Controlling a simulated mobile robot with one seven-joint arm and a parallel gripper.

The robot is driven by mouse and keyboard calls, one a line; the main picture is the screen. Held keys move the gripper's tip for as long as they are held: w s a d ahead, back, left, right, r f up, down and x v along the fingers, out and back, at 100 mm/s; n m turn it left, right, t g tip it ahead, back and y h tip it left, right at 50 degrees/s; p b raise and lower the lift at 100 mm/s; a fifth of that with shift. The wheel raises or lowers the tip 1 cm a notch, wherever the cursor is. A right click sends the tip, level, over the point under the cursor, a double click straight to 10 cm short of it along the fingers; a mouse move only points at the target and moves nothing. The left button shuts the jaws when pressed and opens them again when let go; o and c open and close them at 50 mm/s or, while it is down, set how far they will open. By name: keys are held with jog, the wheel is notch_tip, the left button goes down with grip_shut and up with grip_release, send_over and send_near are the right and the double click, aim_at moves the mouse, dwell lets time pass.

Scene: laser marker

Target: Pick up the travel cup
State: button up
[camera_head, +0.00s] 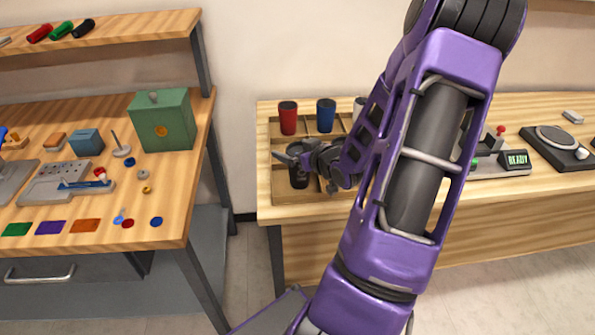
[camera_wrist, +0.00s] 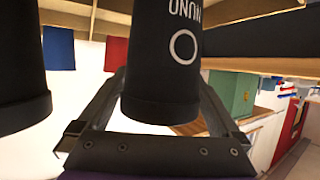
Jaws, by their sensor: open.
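A dark travel cup (camera_head: 298,177) stands in a front compartment of the wooden divided tray (camera_head: 275,150) on the right bench. In the wrist view the dark cup (camera_wrist: 160,60), with white lettering and a ring, is between the two fingers of my gripper (camera_wrist: 162,88). The view is upside down. My gripper (camera_head: 301,158) reaches in from the right at the cup's upper part in the head view. The fingers are spread around the cup, with a gap visible at the left finger. My arm hides part of the tray.
A red cup (camera_head: 288,117) and a blue cup (camera_head: 326,115) stand in the back row, with a pale cup (camera_head: 359,106) partly hidden. Another dark cup (camera_wrist: 20,70) is close at the left in the wrist view. A green box (camera_head: 163,121) sits on the left bench.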

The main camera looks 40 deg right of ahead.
jog(key=c, duration=0.6)
jog(key=shift+r, duration=0.1)
